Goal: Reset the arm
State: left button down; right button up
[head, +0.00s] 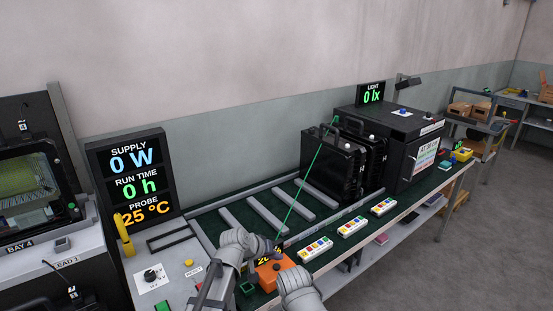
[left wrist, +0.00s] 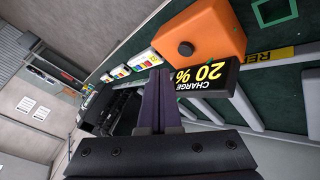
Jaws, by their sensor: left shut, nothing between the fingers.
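My left gripper (left wrist: 161,76) is shut in the left wrist view, its two dark fingers together with nothing between them. Its grey arm comes in low in the head view, where the gripper (head: 279,244) is small and hard to make out beside an orange box. The orange box (head: 273,274) sits on the green bench top. It also shows large in the left wrist view (left wrist: 205,38), beside a black display reading CHARGE 20 % (left wrist: 203,77). Another grey arm link of mine is at the bottom of the head view. My right gripper is not in view.
White button strips (head: 351,227) line the front edge. A thin green line (head: 305,185) runs from the housings toward my left gripper. A readout board (head: 133,180) stands left.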

pick_arm(q)
jog(key=s+a+f+m+g+y+p, duration=0.1)
jog(key=s+a+m+g+y, duration=0.1)
jog(key=s, duration=0.9)
jog(key=s+a+f+m+g+y+p, duration=0.1)
jog(key=s+a+g+y, duration=0.3)
jog(key=s, duration=0.8)
jog(key=shift+s+f+m+y, duration=0.3)
jog(key=shift+m+y, duration=0.1)
jog(key=shift+y, duration=0.2)
